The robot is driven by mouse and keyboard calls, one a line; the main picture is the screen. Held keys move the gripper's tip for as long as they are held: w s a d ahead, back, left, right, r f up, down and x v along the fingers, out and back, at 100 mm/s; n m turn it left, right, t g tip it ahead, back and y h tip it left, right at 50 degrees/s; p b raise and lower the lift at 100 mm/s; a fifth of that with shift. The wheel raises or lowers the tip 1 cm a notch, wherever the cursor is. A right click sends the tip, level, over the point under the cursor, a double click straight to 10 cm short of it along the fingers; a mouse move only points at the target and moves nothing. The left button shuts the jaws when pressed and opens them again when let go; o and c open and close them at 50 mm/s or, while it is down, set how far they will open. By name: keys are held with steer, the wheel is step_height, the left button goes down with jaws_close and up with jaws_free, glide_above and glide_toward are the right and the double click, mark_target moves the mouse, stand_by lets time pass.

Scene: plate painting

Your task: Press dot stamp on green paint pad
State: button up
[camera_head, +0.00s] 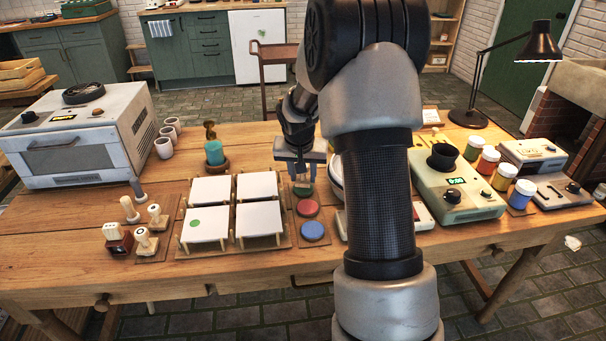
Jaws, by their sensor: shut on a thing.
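My gripper (301,172) hangs over the far end of the paint pad row, pointing down. It is shut on a small stamp, taken to be the dot stamp, mostly hidden between the fingers. Directly below is the green paint pad (303,191), largely covered by the gripper and stamp. I cannot tell whether the stamp touches the pad. The red pad (308,208) and the blue pad (312,231) lie nearer, uncovered. A green dot (196,223) shows on the front left white plate (207,232).
Other white plates stand left of the pads. Several stamps (145,240) stand at the left. A green scale-like device (455,190) and paint jars (488,160) are at the right. My arm hides the table's middle right.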

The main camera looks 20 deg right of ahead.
steer(key=shift+f+b, duration=0.55)
steer(key=shift+f, duration=0.05)
stand_by(1.5)
steer(key=shift+r+p, duration=2.4)
steer(key=shift+r, duration=1.2)
